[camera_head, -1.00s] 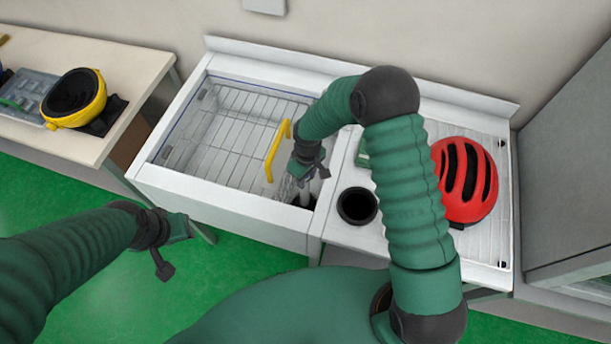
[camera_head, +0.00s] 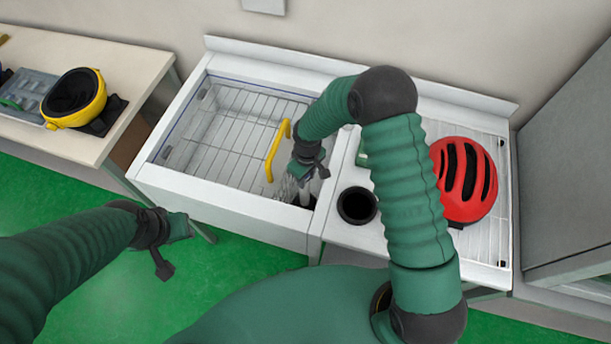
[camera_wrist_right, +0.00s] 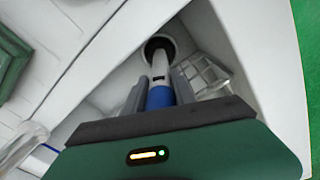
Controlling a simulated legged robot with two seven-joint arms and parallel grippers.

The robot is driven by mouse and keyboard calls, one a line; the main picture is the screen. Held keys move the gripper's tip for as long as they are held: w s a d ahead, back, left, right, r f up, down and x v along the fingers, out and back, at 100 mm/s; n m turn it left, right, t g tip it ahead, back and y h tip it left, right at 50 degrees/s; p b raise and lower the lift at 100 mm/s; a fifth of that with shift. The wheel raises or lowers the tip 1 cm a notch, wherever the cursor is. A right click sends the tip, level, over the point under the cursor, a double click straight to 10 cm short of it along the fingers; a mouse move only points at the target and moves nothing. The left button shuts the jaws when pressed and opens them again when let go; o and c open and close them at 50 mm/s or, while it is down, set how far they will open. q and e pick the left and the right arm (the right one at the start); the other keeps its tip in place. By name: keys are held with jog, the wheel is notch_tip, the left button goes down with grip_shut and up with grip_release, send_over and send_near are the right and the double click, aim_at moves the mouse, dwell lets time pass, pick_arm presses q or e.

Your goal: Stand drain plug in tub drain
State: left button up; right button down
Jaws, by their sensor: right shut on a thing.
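The drain plug is a slim tube, blue near my fingers and pale farther along, in the right wrist view (camera_wrist_right: 159,72). In the head view only its pale part (camera_head: 305,194) shows below my right gripper (camera_head: 307,177). That gripper is shut on the plug, with its two grey fingers (camera_wrist_right: 157,92) on either side. The tub drain (camera_wrist_right: 158,45) is a dark round opening at the tub's corner. The plug's far end lines up with it; I cannot tell whether it is inside. My left gripper (camera_head: 178,228) hangs empty left of the tub, its jaws unclear.
The white tub (camera_head: 225,208) has a wire rack (camera_head: 230,125) and a yellow handle (camera_head: 277,152). Right of it are a black cup-like opening (camera_head: 357,205) and a red helmet (camera_head: 465,180). A side table (camera_head: 130,70) holds a yellow-rimmed black helmet (camera_head: 75,97).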

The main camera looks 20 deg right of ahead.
jog(key=shift+f+b, duration=0.45)
jog(key=shift+f, duration=0.05)
jog(key=c, duration=1.3)
grip_release()
notch_tip(320, 180, up, 11)
jog(key=p, duration=0.9)
jog(key=shift+s+r, duration=0.1)
jog(key=shift+s, duration=0.05)
jog(key=shift+d, duration=0.1)
jog(key=s+d+r+m+b, duration=0.1)
jog(key=s+r+m+b, duration=0.1)
jog(key=s+r, duration=0.1)
jog(key=s+d+r+m+t+b, duration=0.1)
jog(key=s+d+r+m+b, duration=0.1)
jog(key=s, duration=0.4)
jog(key=s+d+r+m+t+b, duration=0.1)
jog(key=s+d+r+m+b, duration=0.1)
jog(key=s+r+b, duration=0.1)
jog(key=shift+s+d+r, duration=0.1)
jog(key=shift+s+r, duration=0.2)
jog(key=shift+s, duration=0.25)
jog(key=shift+s+r, duration=0.25)
jog(key=shift+s, duration=0.3)
